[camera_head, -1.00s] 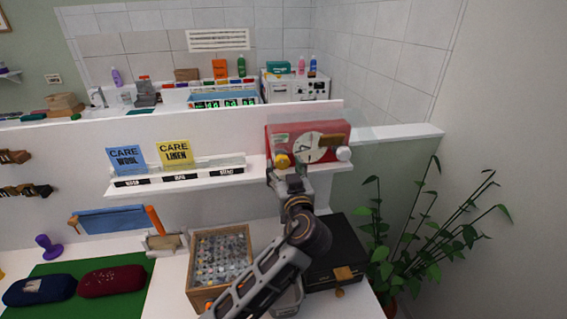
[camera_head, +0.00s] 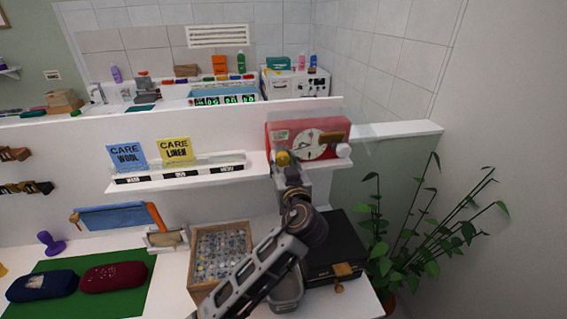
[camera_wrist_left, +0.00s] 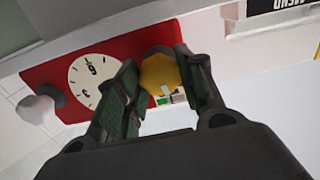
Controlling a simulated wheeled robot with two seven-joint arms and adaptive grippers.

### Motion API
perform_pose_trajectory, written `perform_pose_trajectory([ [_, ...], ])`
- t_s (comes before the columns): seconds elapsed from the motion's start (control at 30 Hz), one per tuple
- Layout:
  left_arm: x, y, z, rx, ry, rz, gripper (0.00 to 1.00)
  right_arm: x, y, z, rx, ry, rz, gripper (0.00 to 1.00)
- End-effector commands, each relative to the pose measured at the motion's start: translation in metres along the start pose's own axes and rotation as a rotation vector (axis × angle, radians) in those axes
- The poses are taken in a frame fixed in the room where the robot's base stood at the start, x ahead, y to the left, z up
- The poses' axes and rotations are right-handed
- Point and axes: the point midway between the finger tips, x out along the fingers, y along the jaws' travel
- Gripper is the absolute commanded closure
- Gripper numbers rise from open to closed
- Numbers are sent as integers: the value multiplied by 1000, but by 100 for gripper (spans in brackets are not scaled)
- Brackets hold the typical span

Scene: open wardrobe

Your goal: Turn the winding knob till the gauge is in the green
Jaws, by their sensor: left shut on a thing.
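A red box (camera_head: 270,130) with a round white dial (camera_head: 309,144) stands on the right end of the white shelf. A yellow knob (camera_head: 282,158) is at its lower left front and a white knob (camera_head: 344,151) at its right. My left gripper (camera_head: 286,166) is shut on the yellow knob. In the left wrist view, the yellow knob (camera_wrist_left: 159,74) sits between my fingers, with a white mark on it. The dial (camera_wrist_left: 92,80) has dark marks. A small white-and-green patch (camera_wrist_left: 172,98) shows partly behind my fingers; its reading cannot be made out. My right gripper is out of view.
Blue (camera_head: 127,155) and yellow (camera_head: 175,149) care cards stand left on the shelf. Below are a wooden crate (camera_head: 194,290) of small items, a black case (camera_head: 335,240) and a grey tray (camera_head: 288,296). A plant (camera_head: 410,235) stands at right.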

Motion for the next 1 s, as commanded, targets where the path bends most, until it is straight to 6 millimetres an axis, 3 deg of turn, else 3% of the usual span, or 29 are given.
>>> perform_pose_trajectory([
  [0.47,0,0,0,94,1,0,86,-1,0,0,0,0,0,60],
  [1.0,0,0,-2,457,0,-1,86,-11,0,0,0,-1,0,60],
])
